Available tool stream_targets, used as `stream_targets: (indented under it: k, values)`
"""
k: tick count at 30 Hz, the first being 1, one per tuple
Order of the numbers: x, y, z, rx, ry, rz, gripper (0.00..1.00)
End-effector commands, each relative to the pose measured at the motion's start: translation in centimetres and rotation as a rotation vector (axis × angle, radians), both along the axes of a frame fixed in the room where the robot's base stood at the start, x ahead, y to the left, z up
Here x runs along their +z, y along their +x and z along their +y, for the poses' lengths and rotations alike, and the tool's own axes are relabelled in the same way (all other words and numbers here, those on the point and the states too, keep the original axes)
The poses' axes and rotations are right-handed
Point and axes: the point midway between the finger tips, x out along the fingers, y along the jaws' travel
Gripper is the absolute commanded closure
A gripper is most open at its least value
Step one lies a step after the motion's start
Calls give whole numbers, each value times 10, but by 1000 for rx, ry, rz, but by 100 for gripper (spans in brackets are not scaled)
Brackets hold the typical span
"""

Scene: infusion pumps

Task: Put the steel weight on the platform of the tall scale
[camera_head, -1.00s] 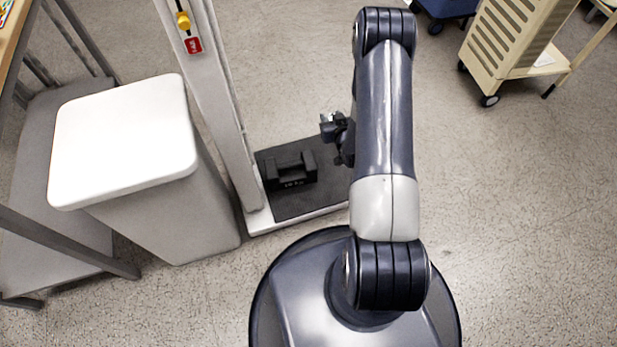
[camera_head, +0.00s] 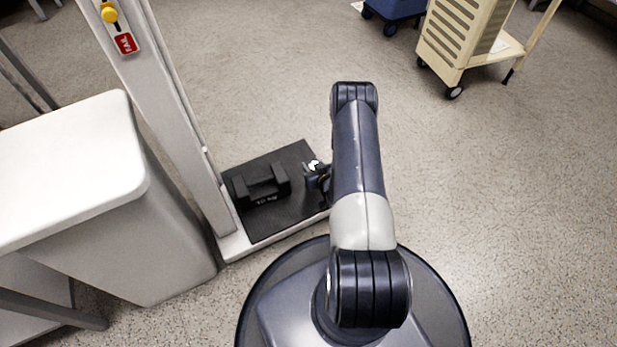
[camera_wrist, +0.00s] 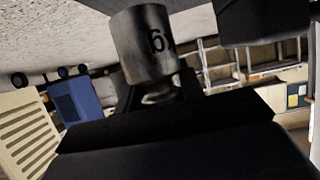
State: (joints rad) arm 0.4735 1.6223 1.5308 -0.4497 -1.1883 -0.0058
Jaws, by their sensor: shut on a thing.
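The steel weight (camera_wrist: 146,45) is a small grey metal cylinder with a dark "6" marking, seen close up in the wrist view. My gripper (camera_wrist: 158,92) is shut on it. In the head view my gripper (camera_head: 317,175) is small and partly hidden by my arm, with a bright bit of the weight (camera_head: 313,165) showing. The tall scale has a pale column (camera_head: 165,110) and a low platform (camera_head: 287,214) with a dark mat. The gripper appears over the mat's right side. I cannot tell the weight's height above it.
A black block weight with a handle (camera_head: 262,188) sits on the platform's left part. A beige cart (camera_head: 455,45) and blue wheeled unit (camera_head: 395,8) are farther back. Floor to the right is clear.

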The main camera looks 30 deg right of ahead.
Motion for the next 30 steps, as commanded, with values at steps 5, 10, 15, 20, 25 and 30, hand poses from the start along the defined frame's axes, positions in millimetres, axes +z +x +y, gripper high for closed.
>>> stream_targets:
  k: [5,10,15,20,25,30]
  values:
    - [-16,2,0,1,-2,-6,100]
    - [-36,1,0,0,-1,-5,100]
    - [-50,1,0,0,-1,-5,100]
    - [-48,1,0,0,-1,-6,100]
    - [-51,1,0,0,-1,-5,100]
    - [-53,0,0,0,0,0,54]
